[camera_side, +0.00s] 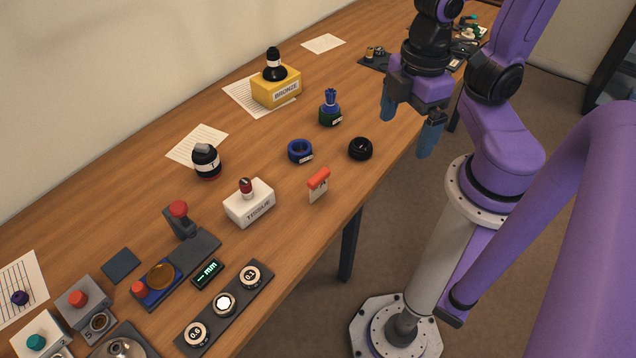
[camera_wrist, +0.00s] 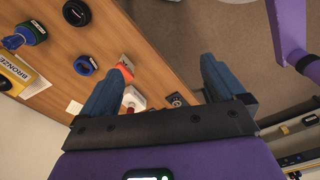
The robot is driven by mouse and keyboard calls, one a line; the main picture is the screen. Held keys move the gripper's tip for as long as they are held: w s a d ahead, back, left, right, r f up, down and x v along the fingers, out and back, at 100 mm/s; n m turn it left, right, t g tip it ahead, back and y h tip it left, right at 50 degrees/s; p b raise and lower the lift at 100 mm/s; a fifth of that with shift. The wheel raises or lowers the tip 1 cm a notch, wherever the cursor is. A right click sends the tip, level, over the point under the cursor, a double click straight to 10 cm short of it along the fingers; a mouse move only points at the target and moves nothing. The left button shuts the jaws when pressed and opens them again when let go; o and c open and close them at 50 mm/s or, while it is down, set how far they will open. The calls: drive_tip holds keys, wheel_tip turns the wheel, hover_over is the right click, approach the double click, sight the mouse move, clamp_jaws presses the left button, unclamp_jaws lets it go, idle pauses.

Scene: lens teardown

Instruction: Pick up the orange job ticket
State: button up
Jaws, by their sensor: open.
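The orange job ticket (camera_side: 318,184) stands upright near the table's front edge, with an orange top and a pale lower part. In the wrist view its orange top (camera_wrist: 125,68) shows just beyond the left fingertip, partly hidden by that finger. My gripper (camera_side: 406,122) is open and empty, with blue fingers pointing down. It hangs in the air at the table's front edge, up and to the right of the ticket in the side view, clear of it. The wrist view shows the two fingers of my gripper (camera_wrist: 165,75) wide apart.
A dark plate with several round dials (camera_side: 224,304) lies in front. The table (camera_side: 345,190) is bare around the ticket.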

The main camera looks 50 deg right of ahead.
idle(0.3)
drive_tip(key=n+t+h, duration=0.3)
drive_tip(key=n+t, duration=1)
drive_tip(key=n, duration=0.8)
approach(312, 178)
drive_tip(key=w+d+f, duration=0.2)
drive_tip(key=w+d, duration=0.1)
drive_tip(key=shift+w+d+f, duration=0.1)
drive_tip(key=shift+d+f, duration=0.05)
drive_tip(key=shift+f, duration=0.05)
drive_tip(key=shift+f+n+y, duration=0.5)
drive_tip(key=shift+n+y, duration=0.1)
drive_tip(key=shift+y, duration=0.1)
drive_tip(key=shift+w+f, duration=0.1)
drive_tip(key=shift+f, duration=0.05)
drive_tip(key=shift+a+x, duration=0.2)
drive_tip(key=shift+x, duration=3.45)
drive_tip(key=shift+w, duration=0.1)
